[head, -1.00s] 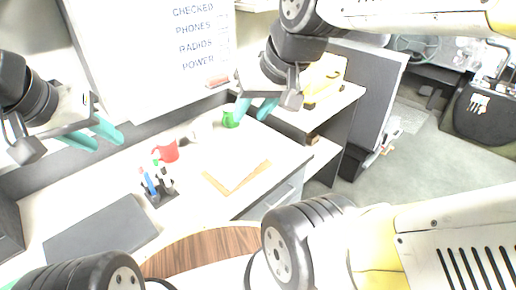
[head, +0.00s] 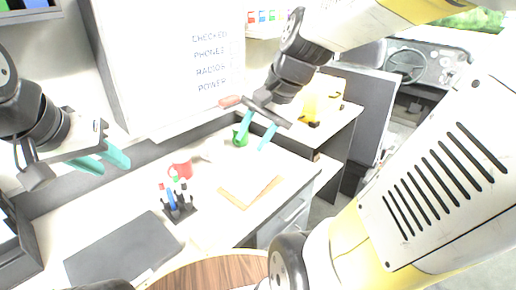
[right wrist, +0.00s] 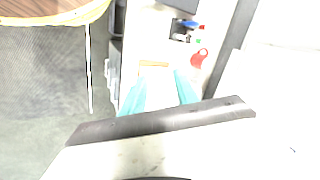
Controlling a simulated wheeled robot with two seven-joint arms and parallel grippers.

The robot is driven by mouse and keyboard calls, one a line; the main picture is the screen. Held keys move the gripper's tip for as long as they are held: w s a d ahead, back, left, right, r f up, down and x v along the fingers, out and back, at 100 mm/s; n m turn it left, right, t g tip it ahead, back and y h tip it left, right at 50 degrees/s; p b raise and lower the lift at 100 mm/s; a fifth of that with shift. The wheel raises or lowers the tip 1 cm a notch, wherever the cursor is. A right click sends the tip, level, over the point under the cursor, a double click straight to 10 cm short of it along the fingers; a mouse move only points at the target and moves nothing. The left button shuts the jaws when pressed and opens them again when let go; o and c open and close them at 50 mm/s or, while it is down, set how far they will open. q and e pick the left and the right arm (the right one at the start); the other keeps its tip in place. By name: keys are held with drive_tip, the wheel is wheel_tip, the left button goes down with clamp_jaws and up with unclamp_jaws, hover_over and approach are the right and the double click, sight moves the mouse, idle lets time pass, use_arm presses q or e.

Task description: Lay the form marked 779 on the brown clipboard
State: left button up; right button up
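The brown clipboard (head: 232,199) lies on the white desk in the head view, with tan edges showing around a white area. In the right wrist view a strip of it (right wrist: 153,63) shows ahead of the fingers. The white area may be a sheet; no number 779 can be read on it. My right gripper (head: 256,133) is open above the back of the desk, beyond the clipboard; its two fingers stand apart with nothing seen between them (right wrist: 160,92). My left gripper (head: 105,163) is open and empty over the left part of the desk.
A red mug (head: 180,170), a pen holder (head: 180,208) and a dark mat (head: 122,250) are on the desk left of the clipboard. A green mug (head: 240,137) stands by the right gripper. A whiteboard (head: 165,60) is behind. A round wooden top (head: 215,274) is in front.

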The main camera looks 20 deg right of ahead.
drive_tip(key=w+d+f+m+g+y, duration=0.1)
drive_tip(key=w+d+f+m+y, duration=0.1)
drive_tip(key=w+f+m, duration=0.5)
drive_tip(key=m+t+y, duration=0.3)
drive_tip(key=m, duration=2.3)
approach(270, 178)
drive_tip(key=shift+a+f, duration=0.1)
drive_tip(key=shift+f, duration=0.05)
drive_tip(key=shift+w+a, duration=0.1)
drive_tip(key=x, duration=0.7)
drive_tip(key=shift+w+a+f, duration=0.15)
drive_tip(key=shift+a+f, duration=0.05)
clamp_jaws()
